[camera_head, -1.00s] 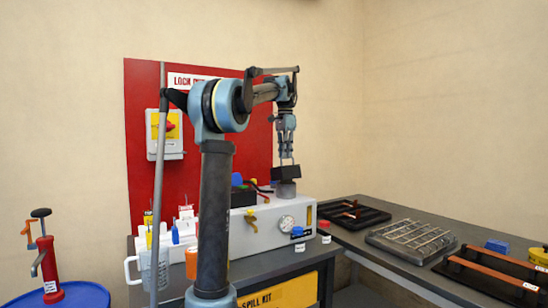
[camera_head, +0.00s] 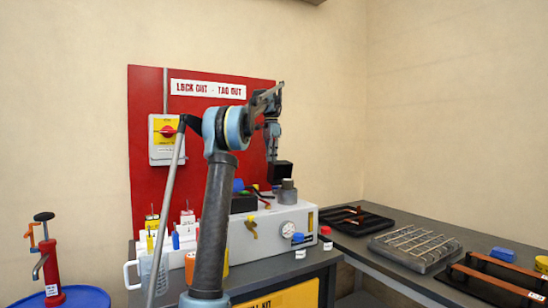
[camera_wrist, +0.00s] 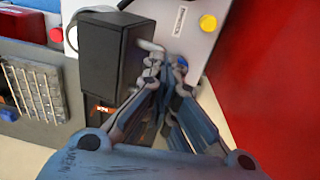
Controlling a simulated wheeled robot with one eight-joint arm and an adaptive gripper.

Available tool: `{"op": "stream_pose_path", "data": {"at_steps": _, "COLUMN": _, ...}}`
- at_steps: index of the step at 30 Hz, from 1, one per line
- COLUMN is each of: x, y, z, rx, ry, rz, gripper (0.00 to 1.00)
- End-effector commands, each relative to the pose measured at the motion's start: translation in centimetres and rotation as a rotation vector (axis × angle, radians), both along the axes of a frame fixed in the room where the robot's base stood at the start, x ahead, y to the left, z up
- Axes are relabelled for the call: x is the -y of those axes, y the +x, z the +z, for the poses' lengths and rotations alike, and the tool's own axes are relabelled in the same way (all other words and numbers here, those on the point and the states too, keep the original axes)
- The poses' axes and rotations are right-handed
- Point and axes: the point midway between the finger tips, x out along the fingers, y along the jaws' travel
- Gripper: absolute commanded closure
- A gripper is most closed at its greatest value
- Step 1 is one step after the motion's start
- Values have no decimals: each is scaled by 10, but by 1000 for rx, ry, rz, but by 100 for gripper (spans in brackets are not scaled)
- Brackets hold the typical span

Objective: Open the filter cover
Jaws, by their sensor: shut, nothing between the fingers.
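A black box-shaped part (camera_head: 281,171), which may be the filter cover, sits at a short grey cylinder (camera_head: 287,192) on the light grey unit's top. In the head view it stands just behind and above the cylinder, whose top shows. In the wrist view the black part (camera_wrist: 112,68) is large, with a small grey bar sticking out of its side. My gripper (camera_wrist: 166,62) is shut and empty, its fingertips close beside that bar. I cannot tell whether they touch it. In the head view my gripper (camera_head: 272,157) points down just above the black part.
The light grey unit (camera_head: 270,235) with a gauge stands on a dark bench before the red lockout board (camera_head: 145,90). A blue-capped bottle (camera_head: 298,244) and a red-capped bottle (camera_head: 326,238) stand at its front. A wire rack (camera_head: 415,248) lies on the right bench.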

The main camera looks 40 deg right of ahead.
Motion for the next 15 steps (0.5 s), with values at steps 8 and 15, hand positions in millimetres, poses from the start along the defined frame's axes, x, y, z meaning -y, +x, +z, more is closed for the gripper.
{"op": "stream_pose_path", "data": {"at_steps": 8, "x": 1, "y": -5, "z": 0, "rx": -4, "ry": 1, "rz": -3, "gripper": 72}}
{"op": "stream_pose_path", "data": {"at_steps": 15, "x": 1, "y": -5, "z": 2, "rx": -3, "ry": 0, "rz": -3, "gripper": 72}}
